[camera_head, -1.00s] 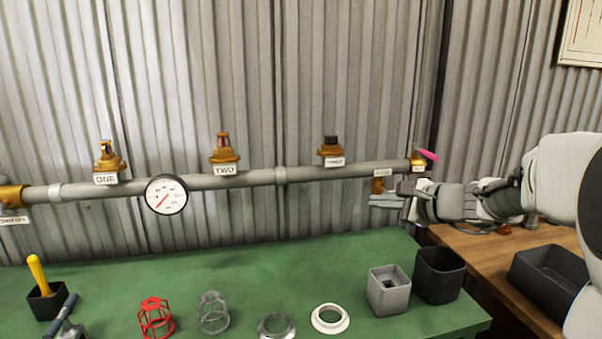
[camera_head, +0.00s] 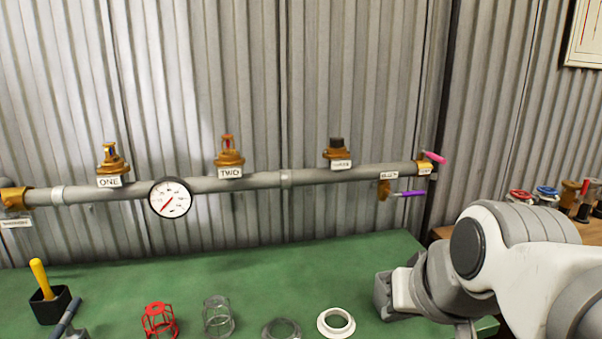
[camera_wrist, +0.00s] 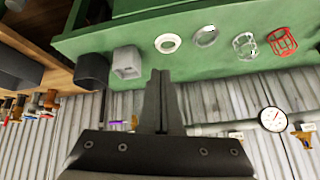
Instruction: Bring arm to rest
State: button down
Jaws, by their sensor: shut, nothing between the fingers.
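My gripper (camera_wrist: 160,75) shows in the wrist view with its two dark fingers together and nothing between them. In the head view, my bulky white and grey arm fills the lower right, and I cannot make out the fingers there. The arm is clear of the grey pipe (camera_head: 255,180) on the wall. At the pipe's right end are a pink lever (camera_head: 433,157) and, below it, a purple lever (camera_head: 408,193) lying roughly level. The purple lever also shows in the wrist view (camera_wrist: 117,122).
The green bench (camera_head: 250,272) holds a red cage (camera_head: 159,320), a grey cage (camera_head: 218,316), a grey ring (camera_head: 282,329) and a white ring (camera_head: 336,323). In the wrist view, a grey cup (camera_wrist: 127,62) and a black cup (camera_wrist: 91,71) stand near the bench edge. A gauge (camera_head: 171,198) hangs on the pipe.

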jog(key=s+d+f+g, duration=0.1)
jog(key=s+f, duration=0.3)
notch_tip(320, 180, up, 17)
jog(key=n+p, duration=0.1)
jog(key=p, duration=1.6)
jog(key=shift+s+h, duration=0.2)
jog(key=shift+h, duration=0.2)
